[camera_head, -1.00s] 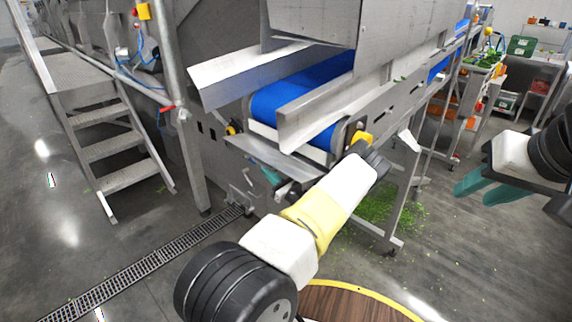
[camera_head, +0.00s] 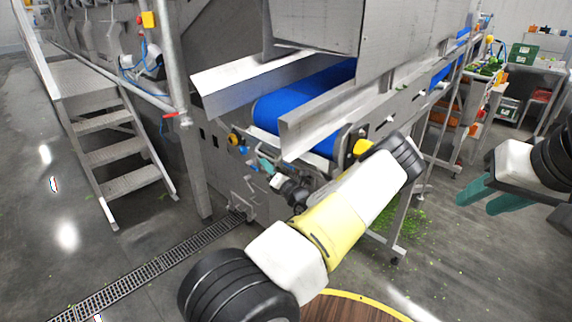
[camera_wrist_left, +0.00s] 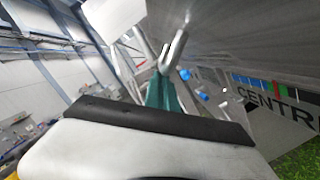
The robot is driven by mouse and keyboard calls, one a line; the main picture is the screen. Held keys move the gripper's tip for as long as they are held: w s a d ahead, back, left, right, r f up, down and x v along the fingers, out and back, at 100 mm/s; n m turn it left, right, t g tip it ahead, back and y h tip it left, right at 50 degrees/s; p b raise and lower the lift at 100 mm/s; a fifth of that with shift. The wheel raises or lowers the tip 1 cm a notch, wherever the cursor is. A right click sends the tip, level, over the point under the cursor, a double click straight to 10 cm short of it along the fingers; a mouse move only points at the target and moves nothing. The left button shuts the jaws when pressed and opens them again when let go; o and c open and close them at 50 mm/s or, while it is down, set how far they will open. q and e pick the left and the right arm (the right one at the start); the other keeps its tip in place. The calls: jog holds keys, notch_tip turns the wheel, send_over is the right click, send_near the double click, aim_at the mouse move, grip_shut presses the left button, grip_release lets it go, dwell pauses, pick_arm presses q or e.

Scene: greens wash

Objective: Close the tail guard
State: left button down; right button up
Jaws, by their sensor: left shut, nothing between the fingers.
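The tail end of the blue conveyor belt (camera_head: 325,147) sits between two sloping steel side plates. The sloping grey plate seen below it a second ago is no longer visible there; I cannot tell for sure where the tail guard stands. My left gripper (camera_head: 265,164) is below the belt end, close to the machine's steel side, partly hidden by my arm. In the left wrist view its teal fingers (camera_wrist_left: 163,92) are together and empty, with a bent metal bar (camera_wrist_left: 174,50) just beyond them; contact is unclear. My right gripper (camera_head: 483,197) is open and empty at the right, away from the machine.
A yellow-and-black knob (camera_head: 362,147) sits beside the belt end. Steel steps (camera_head: 120,150) stand at the left, and a drain grate (camera_head: 150,272) crosses the floor. Spilled greens (camera_head: 405,222) lie under the machine. Crates and a bench stand at the back right.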

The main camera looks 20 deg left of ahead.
aim_at(273, 147)
pick_arm(q)
jog(key=r+m, duration=0.1)
jog(key=w+r+m+h, duration=0.1)
jog(key=m, duration=0.1)
jog(key=shift+d+r, duration=0.15)
jog(key=shift+r, duration=0.15)
jog(key=m, duration=0.1)
jog(key=w+r+m, duration=0.1)
jog(key=r+m, duration=0.1)
jog(key=m, duration=0.1)
jog(key=shift+w+d+r+h, duration=0.1)
jog(key=shift+w+d+h, duration=0.2)
jog(key=shift+d, duration=0.1)
jog(key=shift+w+d+r, duration=0.1)
jog(key=shift+w+r, duration=0.2)
jog(key=shift+w, duration=0.05)
